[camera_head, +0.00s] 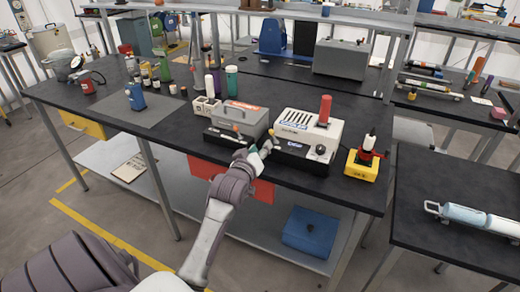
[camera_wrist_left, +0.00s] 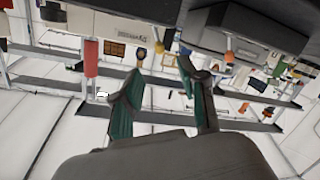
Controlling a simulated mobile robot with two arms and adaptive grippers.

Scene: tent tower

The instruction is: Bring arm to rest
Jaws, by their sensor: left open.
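My left arm reaches up from the bottom of the head view, and its gripper (camera_head: 262,150) is at the front edge of the black workbench (camera_head: 80,92). It is close in front of two bench devices. In the left wrist view the two green-padded fingers of the gripper (camera_wrist_left: 165,80) stand apart with nothing held between them. My right gripper is not in view.
A yellow-based unit (camera_head: 361,166) stands at the bench's right corner. A red drawer or panel (camera_head: 205,167) hangs below the front edge, and a blue box (camera_head: 310,230) lies on the lower shelf. A second black table (camera_head: 460,195) at right carries white cylinders (camera_head: 475,215).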

